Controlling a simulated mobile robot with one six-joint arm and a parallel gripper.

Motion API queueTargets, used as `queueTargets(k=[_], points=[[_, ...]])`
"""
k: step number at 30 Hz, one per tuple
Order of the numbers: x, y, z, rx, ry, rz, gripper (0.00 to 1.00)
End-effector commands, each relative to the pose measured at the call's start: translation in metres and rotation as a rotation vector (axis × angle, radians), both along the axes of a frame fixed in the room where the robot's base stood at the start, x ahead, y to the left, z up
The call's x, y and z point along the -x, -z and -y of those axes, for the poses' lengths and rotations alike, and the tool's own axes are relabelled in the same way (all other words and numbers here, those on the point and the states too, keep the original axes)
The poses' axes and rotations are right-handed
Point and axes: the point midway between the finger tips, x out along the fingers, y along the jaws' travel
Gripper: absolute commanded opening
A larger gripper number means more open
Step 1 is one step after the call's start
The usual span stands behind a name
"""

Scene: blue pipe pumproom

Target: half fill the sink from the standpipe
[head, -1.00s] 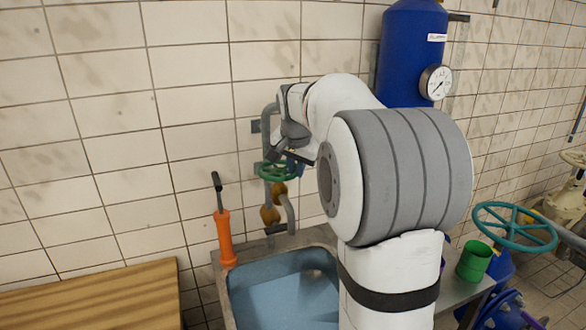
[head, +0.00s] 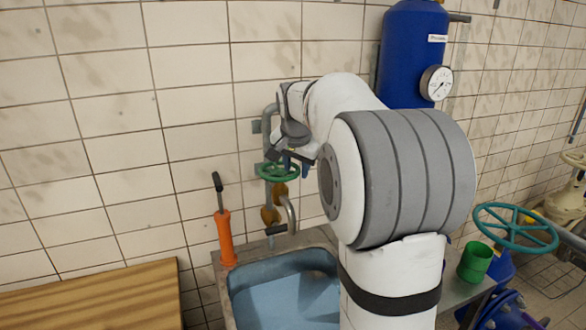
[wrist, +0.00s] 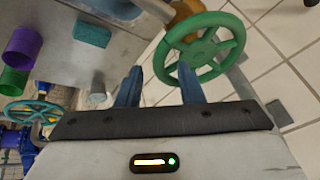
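The standpipe (head: 268,125) is a grey pipe on the tiled wall with brass fittings and a green handwheel (head: 267,171). Its bent spout (head: 293,214) ends above the sink (head: 232,315); no stream shows. The sink's inside looks blue; I cannot tell the water level, and my arm covers its right side. My gripper (wrist: 159,83) is open and empty, its two blue fingers apart. In the wrist view the green handwheel (wrist: 207,45) lies beyond the fingertips, partly behind the right finger. In the head view the fingers are just above the wheel; I cannot tell if they touch.
An orange tool with a black handle (head: 226,238) stands left of the sink, by a wooden top (head: 95,298). A green cup (head: 475,262) stands right; a purple cup (wrist: 24,46) and teal sponge (wrist: 93,30) show in the wrist view. A blue tank (head: 408,55) hangs behind.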

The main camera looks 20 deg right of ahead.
Motion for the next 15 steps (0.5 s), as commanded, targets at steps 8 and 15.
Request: queueTargets(k=[8,15], points=[[0.017,-0.042,-0.008,0.001,-0.001,0.007,0.34],[0.027,-0.064,-0.012,0.000,-0.001,0.004,0.34]])
